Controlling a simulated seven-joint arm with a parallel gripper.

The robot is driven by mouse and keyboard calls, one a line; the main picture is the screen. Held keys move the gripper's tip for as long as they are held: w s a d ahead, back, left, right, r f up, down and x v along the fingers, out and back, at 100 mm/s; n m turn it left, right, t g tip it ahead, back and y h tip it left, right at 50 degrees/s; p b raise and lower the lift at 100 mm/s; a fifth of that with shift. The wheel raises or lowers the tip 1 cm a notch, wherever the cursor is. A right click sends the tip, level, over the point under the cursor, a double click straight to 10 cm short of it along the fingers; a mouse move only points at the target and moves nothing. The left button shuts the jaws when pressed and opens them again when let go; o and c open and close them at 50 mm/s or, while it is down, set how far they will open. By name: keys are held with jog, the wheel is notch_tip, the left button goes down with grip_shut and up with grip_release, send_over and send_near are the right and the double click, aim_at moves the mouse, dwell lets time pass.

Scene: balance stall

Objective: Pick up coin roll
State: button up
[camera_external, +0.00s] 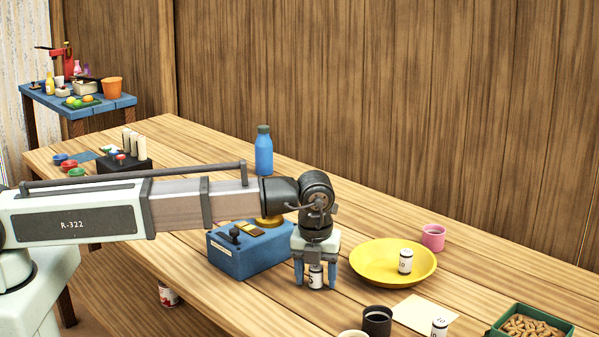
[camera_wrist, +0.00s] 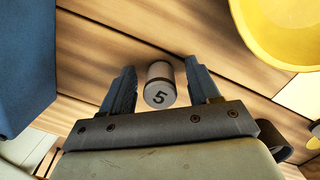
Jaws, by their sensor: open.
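A small white coin roll (camera_external: 316,279) with dark bands stands on the table. In the wrist view the roll (camera_wrist: 160,93) shows a 5 on its end. My gripper (camera_external: 315,272) is open and points down over it, with one blue finger on each side. In the wrist view my gripper (camera_wrist: 160,72) has the roll between its fingers, with a visible gap on the left; the right finger is closer. Similar white rolls stand in the yellow dish (camera_external: 362,278) and by a paper sheet (camera_external: 412,309).
A blue box (camera_external: 243,260) stands close left of my gripper. The yellow dish is close on the right, with a pink cup (camera_external: 433,236) behind it. A dark cup (camera_external: 377,321) and a green tray (camera_external: 543,317) are in front. A blue bottle (camera_external: 264,151) stands behind.

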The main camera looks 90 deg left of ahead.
grip_shut()
dwell(0.5)
jog(key=shift+r, duration=0.1)
